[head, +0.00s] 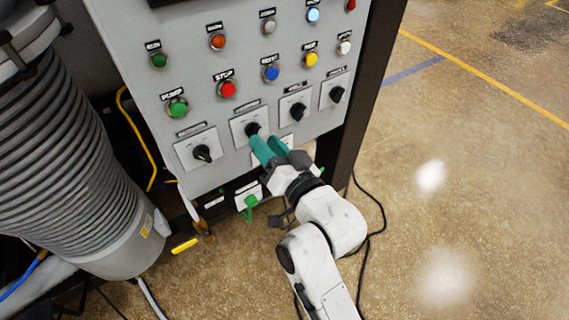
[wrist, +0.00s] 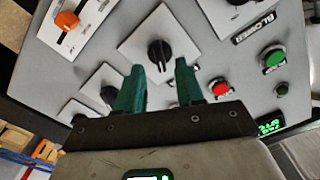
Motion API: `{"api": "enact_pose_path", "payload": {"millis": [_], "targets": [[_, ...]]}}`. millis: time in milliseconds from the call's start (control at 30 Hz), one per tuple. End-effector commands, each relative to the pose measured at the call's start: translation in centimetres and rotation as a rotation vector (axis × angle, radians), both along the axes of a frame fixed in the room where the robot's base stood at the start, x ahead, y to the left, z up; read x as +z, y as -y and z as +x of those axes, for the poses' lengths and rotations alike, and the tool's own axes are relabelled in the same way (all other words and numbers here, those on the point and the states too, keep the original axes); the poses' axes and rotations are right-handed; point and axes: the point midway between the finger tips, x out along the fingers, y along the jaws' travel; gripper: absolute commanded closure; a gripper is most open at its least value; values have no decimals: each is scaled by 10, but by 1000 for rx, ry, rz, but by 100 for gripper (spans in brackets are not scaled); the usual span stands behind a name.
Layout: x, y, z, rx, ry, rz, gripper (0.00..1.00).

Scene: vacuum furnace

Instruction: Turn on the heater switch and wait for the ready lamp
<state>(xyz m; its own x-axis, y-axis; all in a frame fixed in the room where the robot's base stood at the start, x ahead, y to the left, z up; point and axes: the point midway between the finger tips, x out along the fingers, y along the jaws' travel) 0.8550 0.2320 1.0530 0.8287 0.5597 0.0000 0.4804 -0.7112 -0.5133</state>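The grey control panel (head: 215,70) carries a row of black rotary switches on white plates. Their labels are too small to read, so I cannot tell which is the heater switch. My gripper (head: 265,141), with teal fingers, is open at the second switch from the left (head: 252,129). In the wrist view, that black knob (wrist: 159,54) appears just beyond and between the open fingertips (wrist: 158,66). I cannot tell whether they touch it. Several lamps sit above, including a bright pale-blue one (head: 313,15); I cannot tell which is the ready lamp.
A green PUMP button (head: 177,107) and a red STOP button (head: 227,89) sit above the switches. An orange knob (wrist: 68,20) shows in the wrist view. A ribbed grey cylinder (head: 60,150) stands left. Black cable lies on the floor; open floor (head: 450,180) is on the right.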

Motion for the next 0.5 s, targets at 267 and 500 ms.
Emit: {"api": "enact_pose_path", "payload": {"millis": [267,500], "targets": [[-3,31,-45,-1,-2,1,63],[-1,44,-65,0,-1,1,63]]}}
